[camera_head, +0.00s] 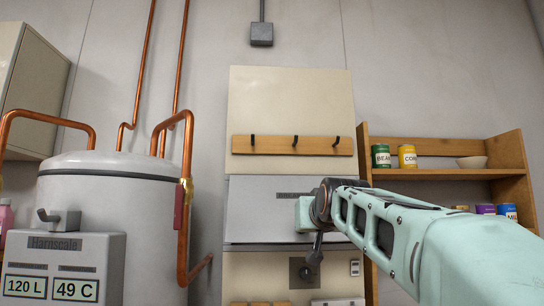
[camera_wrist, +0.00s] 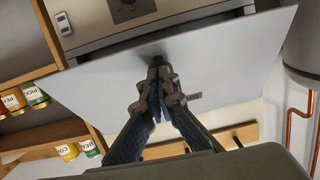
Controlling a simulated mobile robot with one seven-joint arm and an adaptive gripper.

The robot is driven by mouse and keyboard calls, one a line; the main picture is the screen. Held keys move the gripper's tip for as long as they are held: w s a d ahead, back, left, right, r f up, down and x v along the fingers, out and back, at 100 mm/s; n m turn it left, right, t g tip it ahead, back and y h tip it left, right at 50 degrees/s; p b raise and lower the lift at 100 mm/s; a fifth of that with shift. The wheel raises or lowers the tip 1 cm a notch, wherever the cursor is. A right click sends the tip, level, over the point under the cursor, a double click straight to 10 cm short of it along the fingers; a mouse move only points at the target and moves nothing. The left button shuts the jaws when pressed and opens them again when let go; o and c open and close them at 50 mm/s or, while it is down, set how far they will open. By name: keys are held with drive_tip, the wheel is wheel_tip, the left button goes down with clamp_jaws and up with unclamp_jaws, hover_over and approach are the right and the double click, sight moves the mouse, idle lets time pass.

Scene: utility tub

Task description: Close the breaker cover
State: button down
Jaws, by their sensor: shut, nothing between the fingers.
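The breaker cover (camera_head: 262,212) is a plain grey panel with a small dark label, below the hook board in the head view. In the wrist view the cover (camera_wrist: 105,88) fills the middle. There it stands out at an angle from the box face, its wide edge nearest the camera, so it looks partly open. My gripper (camera_wrist: 160,62) is shut and empty, its tips at the cover's outer face. Whether they touch is unclear. In the head view my gripper (camera_head: 316,255) points down in front of the cover's right part, hiding some of it.
A wooden shelf (camera_head: 450,174) with cans stands to the right. A white tank (camera_head: 110,190) with copper pipes (camera_head: 188,160) stands to the left. A wooden hook rail (camera_head: 285,145) is above the cover.

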drive_tip(key=w+f, duration=0.2)
drive_tip(key=w, duration=0.1)
drive_tip(key=w+f+p, duration=0.1)
drive_tip(key=w+f, duration=0.1)
drive_tip(key=w, duration=0.2)
drive_tip(key=w+f, duration=0.2)
drive_tip(key=w, duration=0.1)
drive_tip(key=shift+w+f+p, duration=0.3)
idle(0.4)
